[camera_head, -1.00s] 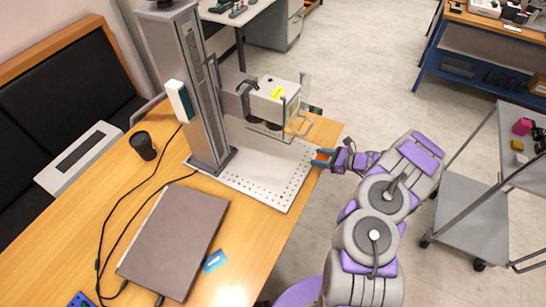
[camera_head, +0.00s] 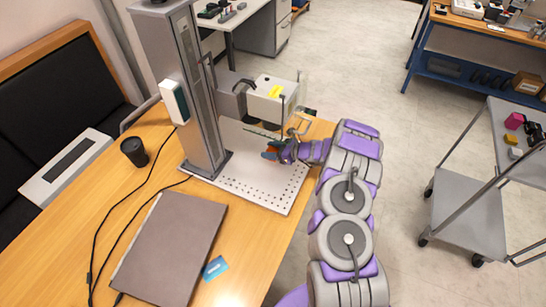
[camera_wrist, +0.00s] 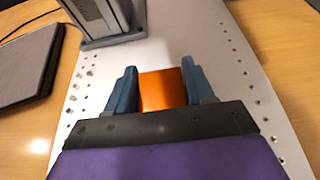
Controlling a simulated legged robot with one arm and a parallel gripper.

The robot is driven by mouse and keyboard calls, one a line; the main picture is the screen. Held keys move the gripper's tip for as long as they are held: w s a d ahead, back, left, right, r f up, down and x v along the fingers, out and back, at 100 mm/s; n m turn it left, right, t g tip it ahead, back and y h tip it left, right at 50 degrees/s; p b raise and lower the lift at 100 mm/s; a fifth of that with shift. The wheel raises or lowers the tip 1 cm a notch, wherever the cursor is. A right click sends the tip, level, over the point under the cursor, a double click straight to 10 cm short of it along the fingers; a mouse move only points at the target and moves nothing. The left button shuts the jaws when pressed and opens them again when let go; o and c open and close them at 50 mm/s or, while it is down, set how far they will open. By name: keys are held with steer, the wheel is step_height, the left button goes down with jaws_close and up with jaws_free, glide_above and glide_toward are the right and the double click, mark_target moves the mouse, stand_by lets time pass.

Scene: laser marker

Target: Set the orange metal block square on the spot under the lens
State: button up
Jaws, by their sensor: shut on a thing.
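The orange metal block (camera_wrist: 163,90) is between the two blue fingers of my gripper (camera_wrist: 164,88) in the wrist view, held over the white perforated plate (camera_wrist: 215,50). In the head view my gripper (camera_head: 270,154) is over the right part of the plate (camera_head: 240,185), near the laser head (camera_head: 272,97) and its lens side. The block is mostly hidden there by the fingers. I cannot tell whether the block touches the plate. The spot under the lens is not clearly visible.
A wire guard (camera_head: 298,123) hangs by the laser head, close to my arm. A trolley (camera_head: 465,215) stands right.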

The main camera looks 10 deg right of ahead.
steer(key=f, duration=0.1)
steer(key=a+f+b, duration=0.1)
steer(key=shift+a+f, duration=0.1)
steer(key=shift+f, duration=0.25)
steer(key=shift+d+f, duration=0.25)
steer(key=shift+d, duration=0.35)
steer(key=shift+d+f, duration=0.2)
steer(key=shift+d, duration=0.7)
steer(key=o, duration=0.9)
steer(key=shift+a, duration=0.3)
steer(key=shift+c, duration=0.2)
steer(key=o, duration=0.4)
steer(key=shift+a+r, duration=0.1)
steer(key=shift+a, duration=1)
steer(key=shift+c, duration=0.2)
steer(key=shift+d, duration=0.4)
steer(key=d, duration=0.2)
steer(key=shift+s+d+r, duration=0.25)
steer(key=shift+d, duration=0.05)
steer(key=s+d+r+p, duration=0.1)
steer(key=s+d+r, duration=0.1)
steer(key=s+d, duration=0.1)
steer(key=shift+s+r+p, duration=0.2)
steer(key=shift+r+p, duration=0.15)
steer(key=v, duration=0.5)
steer(key=shift+d+f+p, duration=0.35)
steer(key=shift+d, duration=0.15)
steer(key=shift+a, duration=0.6)
